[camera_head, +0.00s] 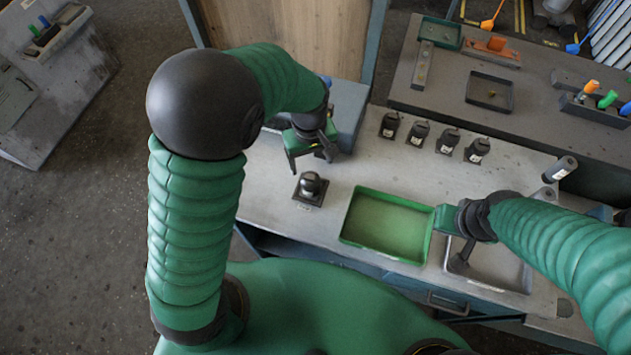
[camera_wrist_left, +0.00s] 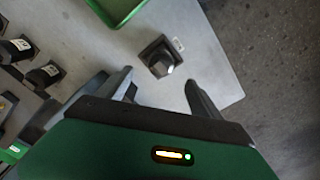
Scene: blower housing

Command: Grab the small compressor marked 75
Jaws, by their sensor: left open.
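A small dark compressor (camera_head: 310,186) stands alone on a square base on the grey table, left of the green tray. It also shows in the left wrist view (camera_wrist_left: 161,60), just beyond the fingertips; its label is too small to read. Several similar dark compressors (camera_head: 418,133) stand in a row farther back on the table, with white labels I cannot read for certain. My left gripper (camera_head: 309,160) is open and empty above and behind the lone compressor. Its two fingers (camera_wrist_left: 158,80) show apart in the left wrist view. My right gripper (camera_head: 444,219) is by the green tray's right edge, its fingers unclear.
A green tray (camera_head: 345,222) lies on the table (camera_head: 270,190), with a grey tray (camera_head: 522,274) right of it. A dark cylinder with a white label (camera_head: 560,170) stands at the right. A back bench (camera_head: 430,90) holds trays and tools. Free tabletop surrounds the lone compressor.

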